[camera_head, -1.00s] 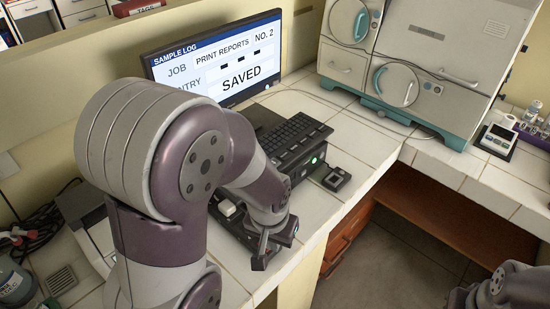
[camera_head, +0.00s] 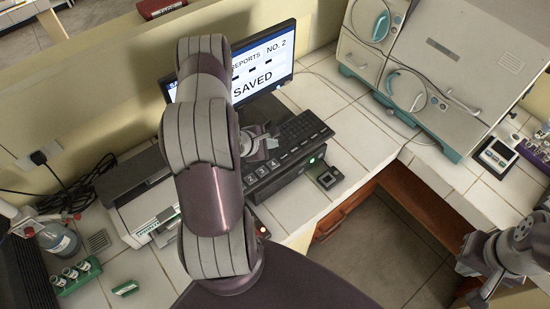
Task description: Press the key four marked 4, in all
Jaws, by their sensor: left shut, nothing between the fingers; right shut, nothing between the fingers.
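A black key unit (camera_head: 290,168) stands on the tiled bench in front of the monitor. My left gripper (camera_head: 268,143) is shut and empty, above the back left part of the unit near the monitor's foot. My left arm hides the unit's left end. I cannot tell whether the fingers touch anything. The monitor (camera_head: 262,66) reads "REPORTS NO. 2" and "SAVED", its left side hidden by my arm. My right gripper (camera_head: 484,293) is shut, low at the right.
A black keyboard (camera_head: 306,127) lies behind the keys. A small black box (camera_head: 326,177) sits to the right. An incubator (camera_head: 430,70) stands at the back right. A printer (camera_head: 145,205) and green-racked bottles (camera_head: 80,275) are at the left.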

